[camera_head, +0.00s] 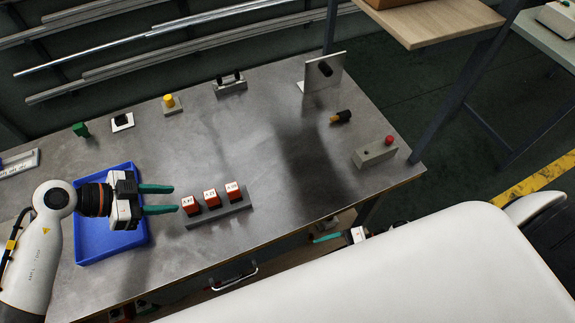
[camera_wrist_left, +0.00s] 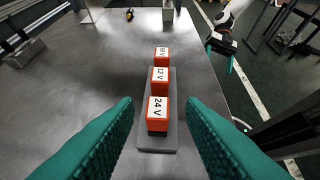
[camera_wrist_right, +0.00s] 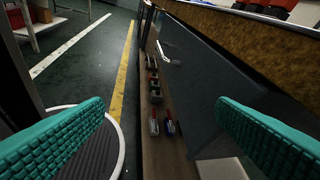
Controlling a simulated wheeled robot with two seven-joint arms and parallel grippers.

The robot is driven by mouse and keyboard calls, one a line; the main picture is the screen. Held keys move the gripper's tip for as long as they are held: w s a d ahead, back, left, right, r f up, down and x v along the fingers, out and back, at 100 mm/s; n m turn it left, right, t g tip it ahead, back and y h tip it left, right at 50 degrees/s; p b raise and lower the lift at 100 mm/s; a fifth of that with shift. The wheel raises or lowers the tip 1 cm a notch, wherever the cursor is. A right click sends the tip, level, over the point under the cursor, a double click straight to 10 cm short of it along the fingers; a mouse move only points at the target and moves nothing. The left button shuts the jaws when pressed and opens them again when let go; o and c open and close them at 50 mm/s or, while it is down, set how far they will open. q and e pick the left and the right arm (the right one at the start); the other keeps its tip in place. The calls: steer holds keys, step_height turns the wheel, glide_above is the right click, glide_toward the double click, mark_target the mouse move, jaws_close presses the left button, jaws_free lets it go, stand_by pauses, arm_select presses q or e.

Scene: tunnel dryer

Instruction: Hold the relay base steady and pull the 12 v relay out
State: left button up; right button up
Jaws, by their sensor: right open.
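The grey relay base (camera_head: 232,211) lies on the metal bench with three orange relays in a row. The relay nearest my left gripper reads 24 V (camera_wrist_left: 157,110). The 12 V relay (camera_head: 210,197) is in the middle; its white label shows in the left wrist view (camera_wrist_left: 160,75). A third relay (camera_head: 233,191) is at the far end. My left gripper (camera_head: 174,198) is open, its fingertips just short of the 24 V end, apart from it. My right gripper (camera_wrist_right: 161,105) is open and empty, off the bench's front edge, partly hidden in the head view.
A blue tray (camera_head: 90,255) lies under my left gripper. A grey box with a red button (camera_head: 375,155), a yellow-black item (camera_head: 341,117), an upright plate (camera_head: 325,75) and a yellow button (camera_head: 169,101) stand around the bench. The bench middle is clear. A drawer handle (camera_head: 235,278) juts from the front.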

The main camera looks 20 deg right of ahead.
steer(key=s+r+n+g+y, duration=0.1)
steer(key=s+r+n+g, duration=0.3)
steer(key=s+r+g, duration=0.3)
steer(key=m+t, duration=0.4)
steer(key=m, duration=0.1)
glide_toward(241, 194)
steer(key=shift+h, duration=0.3)
steer(key=x, duration=0.9)
steer(key=shift+w+r, duration=0.1)
steer(key=shift+c, duration=0.2)
